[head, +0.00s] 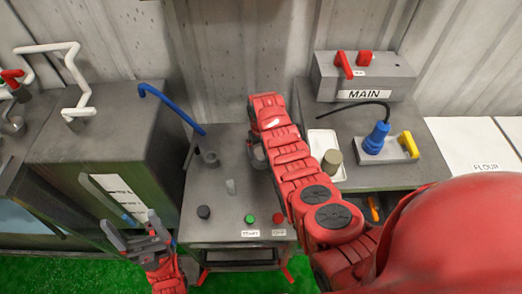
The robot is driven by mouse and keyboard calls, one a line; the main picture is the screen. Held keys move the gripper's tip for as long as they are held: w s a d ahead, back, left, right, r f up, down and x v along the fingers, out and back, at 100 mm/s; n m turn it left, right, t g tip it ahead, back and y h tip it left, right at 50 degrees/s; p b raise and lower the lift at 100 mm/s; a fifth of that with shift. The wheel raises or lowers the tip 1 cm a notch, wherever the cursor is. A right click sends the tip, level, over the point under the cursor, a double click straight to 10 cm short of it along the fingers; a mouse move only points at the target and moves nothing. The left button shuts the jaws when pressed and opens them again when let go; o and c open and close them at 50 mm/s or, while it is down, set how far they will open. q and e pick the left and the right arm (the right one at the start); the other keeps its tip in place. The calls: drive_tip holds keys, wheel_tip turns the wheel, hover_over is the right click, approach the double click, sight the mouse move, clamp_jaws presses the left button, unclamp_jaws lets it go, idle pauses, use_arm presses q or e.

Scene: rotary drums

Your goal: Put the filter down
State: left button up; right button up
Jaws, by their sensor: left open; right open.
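A short tan cylinder (332,161), which may be the filter, stands upright on a white tray (322,142) on the right-hand cabinet. My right arm reaches across the middle cabinet, left of the tray. My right gripper (257,155) is mostly hidden under that arm; a dark part of it shows over the cabinet top, apart from the tan cylinder. I see nothing held in it. My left gripper (138,238) is open and empty, low at the left, in front of the cabinets.
A grey MAIN box (330,82) and a blue plug (376,138) stand right.

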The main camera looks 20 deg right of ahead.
drive_tip(key=shift+r, duration=0.25)
